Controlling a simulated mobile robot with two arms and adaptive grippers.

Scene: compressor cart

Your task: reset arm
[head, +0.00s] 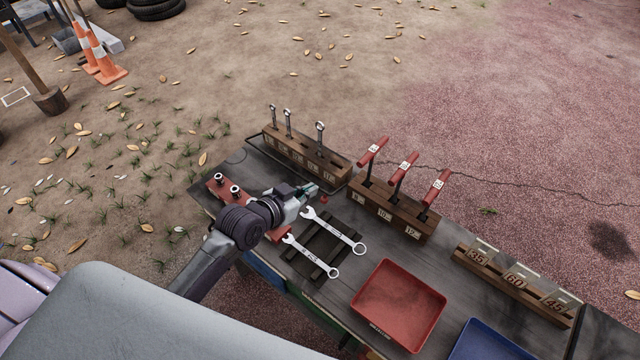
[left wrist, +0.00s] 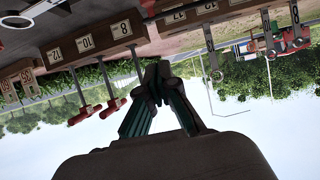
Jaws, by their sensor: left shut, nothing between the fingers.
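My left arm comes in from the lower left in the head view. Its gripper (head: 310,189) is shut and empty, above the cart top (head: 258,185) near the wrench rack. In the left wrist view, which is upside down, the fingertips of the left gripper (left wrist: 158,78) meet with nothing between them. The racks and sky show beyond them. My right gripper is not in view.
A wooden rack (head: 303,158) holds upright wrenches. Another rack (head: 392,212) holds red T-handles. Two wrenches (head: 335,230) lie on a dark holder. A red tray (head: 400,305), a blue tray (head: 487,343) and a numbered rack (head: 512,286) are to the right.

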